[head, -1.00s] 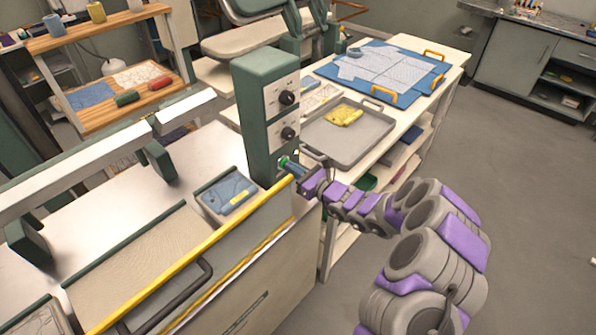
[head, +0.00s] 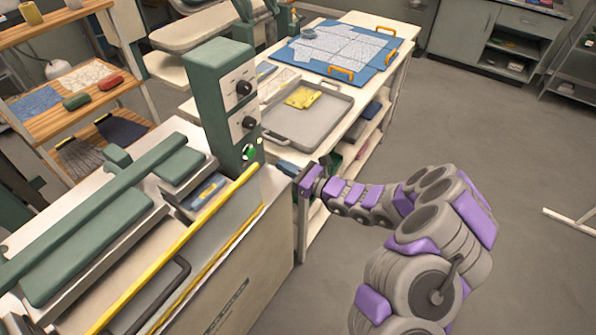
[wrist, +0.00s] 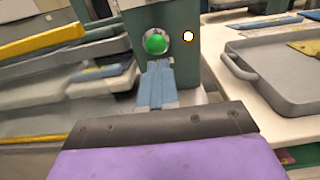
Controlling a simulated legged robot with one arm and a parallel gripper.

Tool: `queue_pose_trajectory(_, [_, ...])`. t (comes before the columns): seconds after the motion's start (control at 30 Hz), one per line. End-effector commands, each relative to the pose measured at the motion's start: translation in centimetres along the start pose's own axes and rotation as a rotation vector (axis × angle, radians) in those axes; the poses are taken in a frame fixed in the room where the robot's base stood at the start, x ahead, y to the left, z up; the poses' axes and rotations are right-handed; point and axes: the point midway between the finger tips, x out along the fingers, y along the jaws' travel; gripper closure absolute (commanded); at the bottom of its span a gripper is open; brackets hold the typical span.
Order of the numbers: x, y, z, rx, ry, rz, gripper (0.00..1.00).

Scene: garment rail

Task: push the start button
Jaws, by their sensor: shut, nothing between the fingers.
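The start button appears as a round green button (head: 249,153) low on the front of the green control column (head: 222,100), below two black knobs. In the wrist view the green button (wrist: 155,43) sits in a pale ring, just above and beyond my fingertips. My gripper (head: 283,167) is shut and empty, with its blue fingers together. In the wrist view my gripper (wrist: 157,68) points toward the column and overlaps the area just under the button. In the head view a gap shows between the fingertips and the button.
The press has a yellow bar (head: 205,250) along its front, and its green upper arm (head: 105,225) is down over the bed. A grey tray (head: 310,118) with a yellow cloth stands on the white table behind. A small lit white spot (wrist: 188,36) is beside the button.

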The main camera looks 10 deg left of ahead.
Motion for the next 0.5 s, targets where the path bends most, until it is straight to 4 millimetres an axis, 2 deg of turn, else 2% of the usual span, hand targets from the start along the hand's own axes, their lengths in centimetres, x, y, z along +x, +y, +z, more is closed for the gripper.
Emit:
queue_pose_trajectory(0.03, [-1.0, -0.2, 0.2, 0.002, 0.0, -0.006, 1.0])
queue_pose_trajectory(0.2, [-3.0, 0.0, 0.1, -0.003, 0.004, -0.005, 1.0])
queue_pose_trajectory(0.5, [-4.4, 0.1, 0.0, -0.004, 0.004, 0.0, 1.0])
